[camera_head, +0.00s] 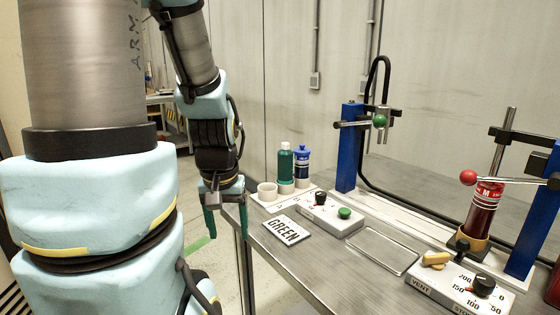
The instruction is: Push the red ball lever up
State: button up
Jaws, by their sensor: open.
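The red ball lever (468,178) shows at the right in the head view. Its red ball sits on the left end of a thin metal rod that runs right, nearly level, to a clamp at the right-hand blue post (537,215). A red bottle (483,212) stands upright just below the rod. My gripper (226,222) hangs fingers down at the left, beside the table's left edge. Its teal fingers are apart and nothing is between them. It is far to the left of the red ball and touches nothing.
A second lever with a green ball (379,120) is on the left blue post (348,150). A black hose runs behind.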

aim_at(468, 177)
jog(key=z, duration=1.5)
jog(key=l+u, duration=0.1)
jog(key=u, duration=1.55)
jog(key=k+l, duration=0.15)
jog(key=k, duration=0.3)
jog(key=k+l, duration=0.1)
jog(key=k, duration=0.35)
